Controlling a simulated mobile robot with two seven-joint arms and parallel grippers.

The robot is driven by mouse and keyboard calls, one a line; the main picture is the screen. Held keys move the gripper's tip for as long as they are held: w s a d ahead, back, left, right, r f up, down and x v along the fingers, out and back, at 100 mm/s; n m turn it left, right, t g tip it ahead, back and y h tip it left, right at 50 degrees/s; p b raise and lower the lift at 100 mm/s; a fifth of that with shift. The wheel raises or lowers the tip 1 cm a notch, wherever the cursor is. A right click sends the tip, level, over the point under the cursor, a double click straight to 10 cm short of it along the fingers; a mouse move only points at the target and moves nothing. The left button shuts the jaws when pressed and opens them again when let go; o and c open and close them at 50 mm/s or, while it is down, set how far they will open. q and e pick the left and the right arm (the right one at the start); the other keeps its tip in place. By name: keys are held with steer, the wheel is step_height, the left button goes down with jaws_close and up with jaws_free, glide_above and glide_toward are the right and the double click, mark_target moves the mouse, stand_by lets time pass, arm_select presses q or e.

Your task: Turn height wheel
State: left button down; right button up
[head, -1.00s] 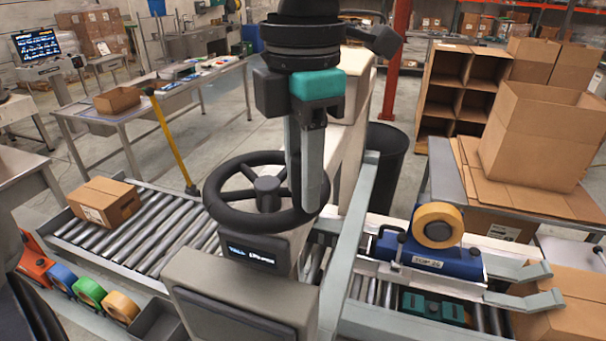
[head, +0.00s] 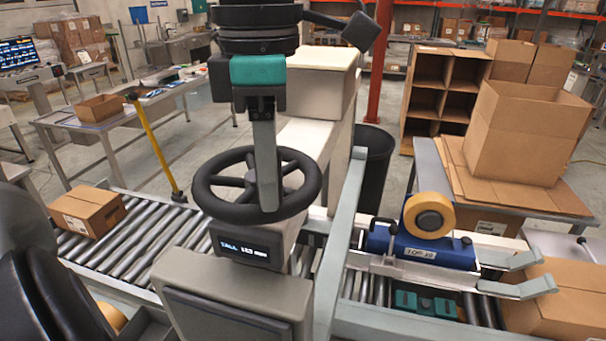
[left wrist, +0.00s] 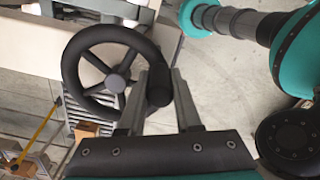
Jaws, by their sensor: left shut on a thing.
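The black height wheel (head: 205,190) sits on a grey column above a small lit display (head: 245,247), whose digits are too small to read surely. My left gripper (head: 267,200) reaches down from above and is shut on the near side of the wheel's rim. In the left wrist view, the wheel (left wrist: 72,65) shows its hub and spokes, and its rim passes between the fingers of my left gripper (left wrist: 160,88). The fingers hide part of the rim and hub in the head view. My right gripper is not in view.
A cardboard box (head: 88,212) rests on the roller conveyor (head: 150,240) at left. A blue tape unit (head: 420,248) with a tan roll stands right of the wheel. A grey upright frame (head: 343,230) stands close by. A yellow post (head: 158,145) rises behind the conveyor.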

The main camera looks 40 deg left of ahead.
arm_select(q)
steer(key=shift+s+a+m, duration=0.4)
steer(key=shift+s+m, duration=0.15)
steer(key=shift+m, duration=0.55)
steer(key=c, duration=0.6)
jaws_free()
step_height(320, 180, up, 15)
steer(key=p, duration=0.1)
steer(key=shift+r, duration=0.15)
stand_by(0.3)
